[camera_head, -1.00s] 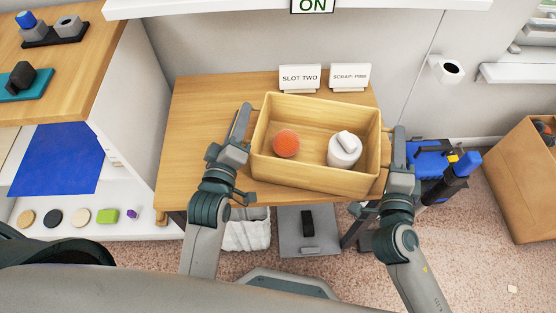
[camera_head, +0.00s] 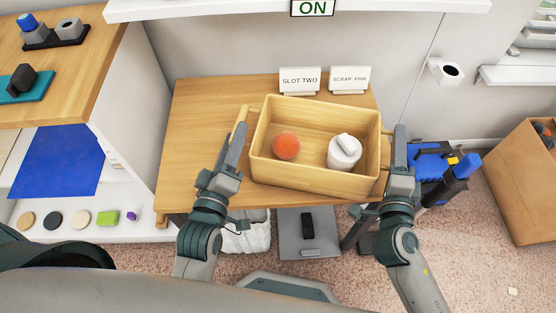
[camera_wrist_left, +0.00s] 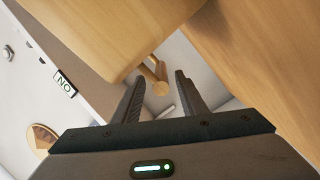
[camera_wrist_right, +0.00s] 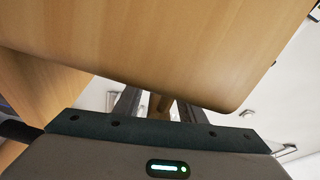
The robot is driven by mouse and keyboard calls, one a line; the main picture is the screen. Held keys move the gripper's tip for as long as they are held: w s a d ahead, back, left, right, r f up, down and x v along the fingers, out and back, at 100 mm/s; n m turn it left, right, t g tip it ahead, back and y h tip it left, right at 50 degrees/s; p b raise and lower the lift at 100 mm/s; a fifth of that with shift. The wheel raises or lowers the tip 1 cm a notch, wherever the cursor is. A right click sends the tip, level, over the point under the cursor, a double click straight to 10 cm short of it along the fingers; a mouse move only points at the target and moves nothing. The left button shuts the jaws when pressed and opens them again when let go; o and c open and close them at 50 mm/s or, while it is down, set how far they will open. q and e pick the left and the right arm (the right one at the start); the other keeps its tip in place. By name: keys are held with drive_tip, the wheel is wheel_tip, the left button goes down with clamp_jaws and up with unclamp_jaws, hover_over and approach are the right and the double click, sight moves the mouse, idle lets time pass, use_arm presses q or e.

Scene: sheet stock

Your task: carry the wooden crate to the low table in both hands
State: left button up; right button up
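The wooden crate (camera_head: 315,184) is over the wooden table in the head view, its near side close to the front edge. An orange ball (camera_head: 286,146) and a white container (camera_head: 344,152) are in it. My left gripper (camera_head: 241,125) is at the crate's left end; in the left wrist view its open fingers (camera_wrist_left: 158,85) have a wooden handle (camera_wrist_left: 160,88) between them, with gaps either side. My right gripper (camera_head: 399,140) is at the right end; in the right wrist view its spread fingers (camera_wrist_right: 160,104) straddle a handle, with gaps visible. Its fingertips are hidden behind the crate.
The wooden table (camera_head: 200,105) has bare room left of the crate. Signs SLOT TWO (camera_head: 300,79) and SCRAP: PINK (camera_head: 349,78) stand behind it. A higher wooden counter (camera_head: 75,75) is at left, a brown box (camera_head: 520,190) at right. Blue items (camera_head: 428,162) stand beside my right arm.

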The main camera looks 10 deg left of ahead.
use_arm(q)
drive_tip(key=shift+s, duration=3.1)
use_arm(e)
drive_tip(key=shift+s, duration=0.2)
drive_tip(key=s, duration=1.1)
drive_tip(key=shift+s+a, duration=0.25)
drive_tip(key=shift+s, duration=0.1)
use_arm(q)
drive_tip(key=o, duration=0.8)
drive_tip(key=shift+f, duration=0.4)
use_arm(e)
drive_tip(key=shift+r, duration=0.1)
use_arm(q)
drive_tip(key=shift+s, duration=0.15)
drive_tip(key=shift+s+a+p, duration=0.1)
drive_tip(key=shift+s+p, duration=0.9)
drive_tip(key=shift+s, duration=3.85)
use_arm(e)
drive_tip(key=shift+r, duration=0.85)
